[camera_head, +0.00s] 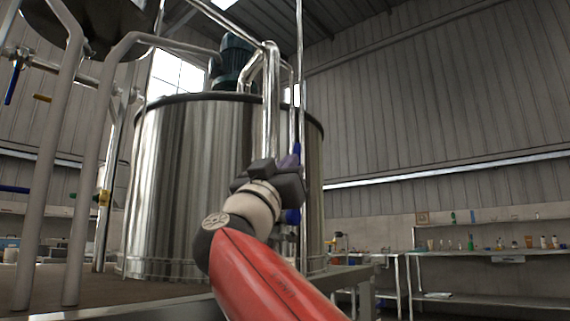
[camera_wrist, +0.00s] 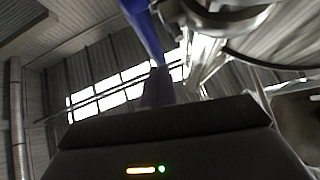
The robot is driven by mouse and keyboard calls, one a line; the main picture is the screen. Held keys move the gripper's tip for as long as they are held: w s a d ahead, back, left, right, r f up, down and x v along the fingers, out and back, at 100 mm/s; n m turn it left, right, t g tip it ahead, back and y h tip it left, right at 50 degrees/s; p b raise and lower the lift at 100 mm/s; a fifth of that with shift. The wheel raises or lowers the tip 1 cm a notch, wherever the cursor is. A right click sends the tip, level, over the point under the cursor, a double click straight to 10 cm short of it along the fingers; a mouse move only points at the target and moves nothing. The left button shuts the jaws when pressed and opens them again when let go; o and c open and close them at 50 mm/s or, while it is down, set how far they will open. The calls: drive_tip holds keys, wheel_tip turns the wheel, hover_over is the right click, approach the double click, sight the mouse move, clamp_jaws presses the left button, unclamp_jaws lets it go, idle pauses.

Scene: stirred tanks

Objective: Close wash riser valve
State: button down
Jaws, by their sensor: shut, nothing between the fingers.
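A blue valve lever (camera_wrist: 146,32) comes down from the top of the wrist view, beside a metal valve body (camera_wrist: 225,16) on the riser pipe. My gripper (camera_wrist: 158,80) is shut and empty, with its dark fingertips at the lower end of the lever. I cannot tell whether they touch. In the head view my gripper (camera_head: 291,160) is raised in front of the steel tank's right side, next to the thin vertical riser pipe (camera_head: 301,90). A bit of blue lever (camera_head: 297,149) shows just above the fingertips. My wrist hides most of the valve there.
The large steel tank (camera_head: 185,180) stands behind my arm. Another blue part (camera_head: 292,216) shows on the pipework below my gripper. Pale posts (camera_head: 90,170) stand at left. A shelf bench (camera_head: 480,252) with bottles is far right. The air right of the riser is open.

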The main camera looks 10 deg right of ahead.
drive_tip(key=shift+r, duration=0.1)
drive_tip(key=shift+w+d+r+m+g+p, duration=0.1)
drive_tip(key=shift+w+d+m+g+p, duration=0.2)
drive_tip(key=shift+w+d+g+p, duration=0.55)
drive_tip(key=shift+w+d+f+g+y, duration=0.2)
drive_tip(key=shift+w+d+g+y, duration=0.4)
drive_tip(key=shift+w+d, duration=0.7)
drive_tip(key=shift+w, duration=0.1)
